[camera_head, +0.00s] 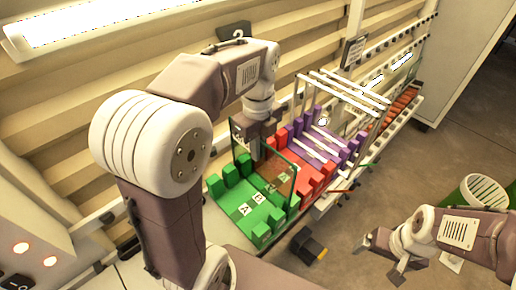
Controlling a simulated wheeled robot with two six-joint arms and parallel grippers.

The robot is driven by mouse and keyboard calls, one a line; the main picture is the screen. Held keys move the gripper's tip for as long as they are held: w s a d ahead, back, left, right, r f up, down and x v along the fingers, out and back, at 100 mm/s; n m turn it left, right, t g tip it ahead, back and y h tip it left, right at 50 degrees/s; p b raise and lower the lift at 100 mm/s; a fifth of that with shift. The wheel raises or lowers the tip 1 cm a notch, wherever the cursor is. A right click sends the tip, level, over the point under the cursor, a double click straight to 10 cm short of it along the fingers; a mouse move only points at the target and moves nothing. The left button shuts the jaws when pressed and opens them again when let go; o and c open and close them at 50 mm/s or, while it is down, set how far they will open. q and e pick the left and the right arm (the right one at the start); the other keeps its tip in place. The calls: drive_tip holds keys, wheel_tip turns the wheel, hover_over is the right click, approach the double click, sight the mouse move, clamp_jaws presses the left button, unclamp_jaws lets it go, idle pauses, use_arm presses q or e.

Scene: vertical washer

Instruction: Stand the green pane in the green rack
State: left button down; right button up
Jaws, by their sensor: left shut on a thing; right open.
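The green pane (279,166), a clear sheet with dark green edges, is held upright by my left gripper (258,148), which is shut on its upper part. The pane is over the far part of the green rack (246,209), which has rows of green posts on both sides and letter labels on its floor. I cannot tell whether the pane's lower edge touches the rack or hangs just above it. My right gripper (383,257) is open and empty at the lower right, away from the rack.
A red rack (312,176) and a purple rack (345,151) adjoin the green one along the line, with white bars (350,87) above. A green bin (484,190) stands at the right. A small black and yellow item (308,246) is near the line's front edge.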

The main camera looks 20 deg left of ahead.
use_arm(q)
drive_tip(key=shift+f+b, duration=1.05)
drive_tip(key=shift+f, duration=0.2)
drive_tip(key=shift+f+b, duration=0.5)
drive_tip(key=shift+f, duration=0.2)
idle(0.6)
drive_tip(key=c, duration=1.5)
unclamp_jaws()
drive_tip(key=shift+s, duration=0.1)
wheel_tip(320, 180, up, 9)
drive_tip(key=shift+r, duration=0.1)
